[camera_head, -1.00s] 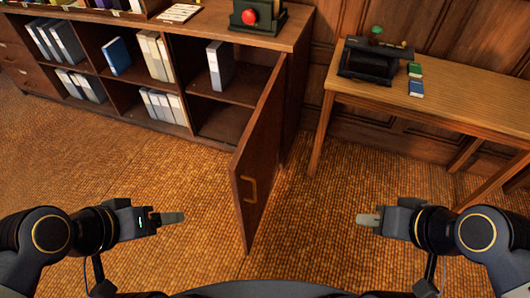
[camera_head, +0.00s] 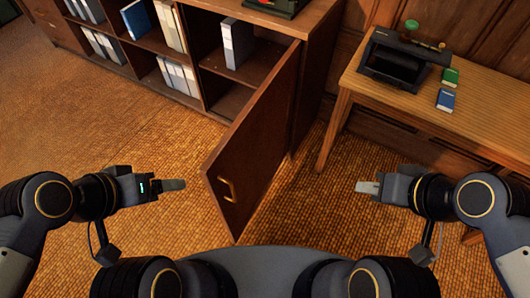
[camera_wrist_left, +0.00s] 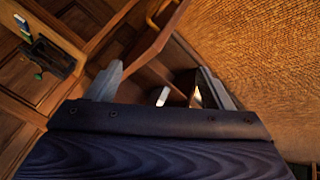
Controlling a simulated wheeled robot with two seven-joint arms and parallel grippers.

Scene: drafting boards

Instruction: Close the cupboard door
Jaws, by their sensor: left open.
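The cupboard door (camera_head: 258,135) is a brown wooden panel standing wide open, swung out from the right end of the low cabinet toward me. My left gripper (camera_head: 174,185) is left of the door, apart from the handle and empty. In the left wrist view its two fingers (camera_wrist_left: 162,84) are spread, and the handle (camera_wrist_left: 156,14) shows near the top edge. My right gripper (camera_head: 367,187) is right of the door, clear of it; its fingers overlap from this angle.
The cabinet's open shelves (camera_head: 205,85) hold several binders, one of them (camera_head: 237,42) in the compartment by the door. A wooden table (camera_head: 480,110) on the right carries a dark device (camera_head: 400,62), a green book (camera_head: 450,76) and a blue book (camera_head: 445,100). Carpet is clear on both sides.

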